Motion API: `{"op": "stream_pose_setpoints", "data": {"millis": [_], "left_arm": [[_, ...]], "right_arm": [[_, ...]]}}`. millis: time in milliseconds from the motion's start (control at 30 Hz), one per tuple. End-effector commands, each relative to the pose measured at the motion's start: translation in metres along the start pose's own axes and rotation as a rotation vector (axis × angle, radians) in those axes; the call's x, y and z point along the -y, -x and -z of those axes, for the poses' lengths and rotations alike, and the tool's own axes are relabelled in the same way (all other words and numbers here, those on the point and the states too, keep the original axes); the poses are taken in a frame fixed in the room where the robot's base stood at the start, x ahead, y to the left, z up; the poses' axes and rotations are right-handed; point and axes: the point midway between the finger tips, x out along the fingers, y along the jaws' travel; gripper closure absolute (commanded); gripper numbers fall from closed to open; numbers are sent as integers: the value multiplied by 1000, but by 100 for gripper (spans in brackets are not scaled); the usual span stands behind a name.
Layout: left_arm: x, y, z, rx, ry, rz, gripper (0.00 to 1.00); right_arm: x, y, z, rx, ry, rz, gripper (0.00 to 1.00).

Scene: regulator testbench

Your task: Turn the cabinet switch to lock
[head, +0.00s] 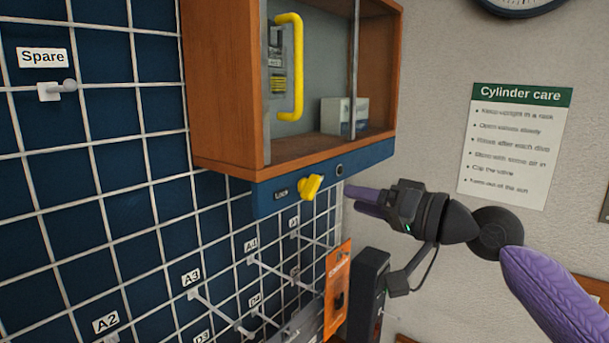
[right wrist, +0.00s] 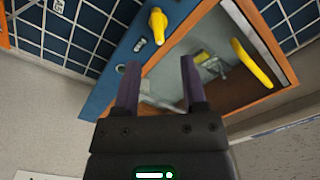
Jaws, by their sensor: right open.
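The yellow cabinet switch (head: 310,186) sits on the blue strip (head: 262,203) under the wooden cabinet (head: 225,152), just right of a label reading "Lock" (head: 281,193). My left gripper is not in view.
The cabinet has a yellow handle (head: 298,65) and holds a small white box (head: 344,115). Below, a wire grid (head: 150,215) carries labelled pegs and an orange package (head: 337,290). A round dark fitting (head: 339,170) sits right of the switch.

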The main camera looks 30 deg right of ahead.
Motion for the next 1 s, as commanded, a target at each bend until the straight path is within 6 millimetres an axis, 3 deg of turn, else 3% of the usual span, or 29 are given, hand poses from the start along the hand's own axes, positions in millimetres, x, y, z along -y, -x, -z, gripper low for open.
{"op": "stream_pose_setpoints", "data": {"millis": [233, 400, 600, 833, 1000], "left_arm": [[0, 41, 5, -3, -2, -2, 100], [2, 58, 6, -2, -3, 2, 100], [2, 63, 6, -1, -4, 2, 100], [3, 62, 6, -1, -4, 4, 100], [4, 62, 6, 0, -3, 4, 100]], "right_arm": [[4, -44, 8, -8, -3, -1, 46], [2, -71, 5, -7, -3, -3, 46], [-1, -85, 1, -3, 1, -4, 46], [-2, -86, 0, -2, 2, -5, 46], [-2, -86, 0, -2, 2, -6, 82]]}}
